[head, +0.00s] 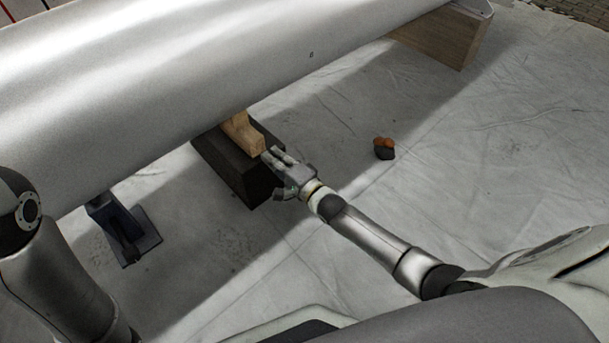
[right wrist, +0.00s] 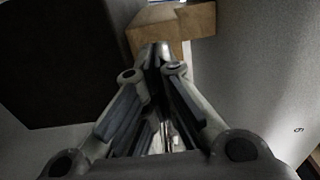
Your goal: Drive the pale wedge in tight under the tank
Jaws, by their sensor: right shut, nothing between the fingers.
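The silver tank (head: 200,60) lies across the upper left of the head view. The pale wedge (head: 241,133) sits on a dark block (head: 238,172), its far part hidden beneath the tank and its near end sticking out. My right gripper (head: 268,156) is shut and empty, its fingertips at the wedge's near end. In the right wrist view the shut fingertips (right wrist: 160,50) are right in front of the pale wedge (right wrist: 178,28); I cannot tell whether they touch it. The tank (right wrist: 250,75) fills the right side there. My left gripper is out of view.
A wooden support (head: 445,35) stands under the tank's far end. A dark blue metal stand (head: 125,232) is at the left.

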